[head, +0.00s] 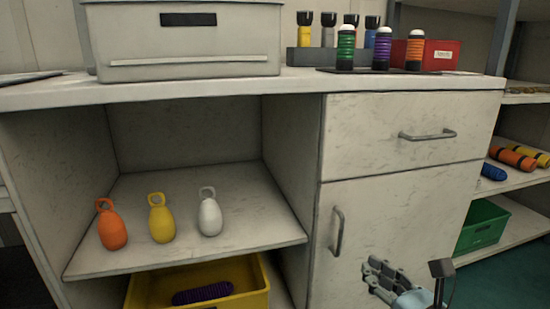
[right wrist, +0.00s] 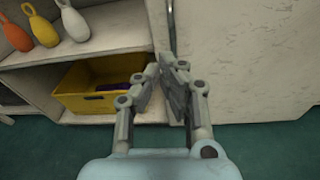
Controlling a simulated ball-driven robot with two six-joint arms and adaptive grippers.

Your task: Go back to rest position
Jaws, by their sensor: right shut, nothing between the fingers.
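My right gripper (head: 380,274) shows low in the head view, in front of the cabinet door (head: 380,220). It also shows in the right wrist view (right wrist: 168,72), with its fingers shut and nothing between them. It holds nothing and appears clear of the cabinet front. My left gripper is in neither view.
A grey cabinet has an open shelf (head: 150,258) with orange (head: 112,230), yellow (head: 161,224) and white (head: 210,217) weights. A yellow bin (head: 258,295) with a purple coil sits below. A grey case (head: 185,70) and several bottles stand on top. A green bin (head: 482,228) is at right.

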